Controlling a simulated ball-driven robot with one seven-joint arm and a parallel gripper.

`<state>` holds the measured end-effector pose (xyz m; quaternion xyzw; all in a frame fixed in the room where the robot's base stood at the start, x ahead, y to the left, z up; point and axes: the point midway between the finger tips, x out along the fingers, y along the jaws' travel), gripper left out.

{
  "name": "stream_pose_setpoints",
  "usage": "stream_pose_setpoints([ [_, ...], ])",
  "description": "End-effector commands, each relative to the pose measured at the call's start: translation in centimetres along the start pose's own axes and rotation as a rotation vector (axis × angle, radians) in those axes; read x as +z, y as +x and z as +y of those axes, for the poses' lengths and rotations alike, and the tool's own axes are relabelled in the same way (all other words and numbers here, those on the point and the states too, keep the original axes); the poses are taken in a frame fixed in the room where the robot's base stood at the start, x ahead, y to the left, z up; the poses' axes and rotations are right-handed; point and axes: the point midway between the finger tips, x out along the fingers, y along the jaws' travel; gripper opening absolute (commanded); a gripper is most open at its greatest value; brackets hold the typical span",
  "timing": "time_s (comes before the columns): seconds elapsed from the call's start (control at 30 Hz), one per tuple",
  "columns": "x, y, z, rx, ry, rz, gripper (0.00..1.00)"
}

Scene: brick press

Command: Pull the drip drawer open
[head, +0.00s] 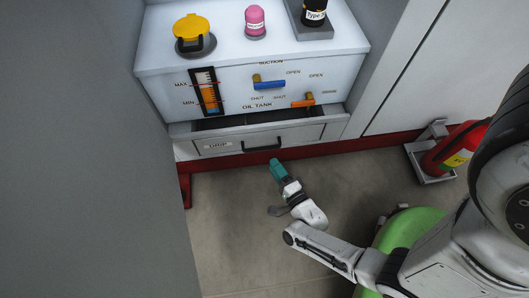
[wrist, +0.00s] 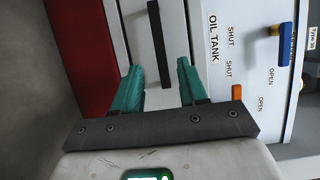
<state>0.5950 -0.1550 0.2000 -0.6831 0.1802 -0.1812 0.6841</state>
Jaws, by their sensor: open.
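The drip drawer (head: 304,134) is the low white drawer labelled DRIP under the oil tank cabinet. It stands partly open, with a dark gap (head: 265,119) showing behind its front. Its black bar handle (head: 262,145) is on the front face. My gripper (head: 276,163) has teal fingers and is just in front of and slightly below the handle, apart from it in the head view. In the wrist view my gripper (wrist: 160,72) is open and empty, and the handle (wrist: 157,40) lines up between its fingers. I cannot tell how deep the handle lies beyond the fingertips.
The cabinet (head: 230,75) carries a yellow-capped filler (head: 192,32), a pink container (head: 255,20), a dark bottle (head: 314,12), a blue-handled valve (head: 269,84) and an orange-handled valve (head: 303,102). A fire extinguisher (head: 455,148) stands at right. A grey wall (head: 90,150) bounds the left. Floor before the drawer is clear.

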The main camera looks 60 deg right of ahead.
Motion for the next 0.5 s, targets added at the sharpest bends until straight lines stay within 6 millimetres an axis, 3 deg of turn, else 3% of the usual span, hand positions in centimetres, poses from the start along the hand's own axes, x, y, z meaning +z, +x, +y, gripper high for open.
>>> stream_pose_setpoints([
  [0.3, 0.0, 5.7, 0.2, -0.002, 0.0, 0.001, 0.43],
  [0.5, 0.0, 7.3, 0.1, 0.0, -0.001, 0.0, 0.43],
])
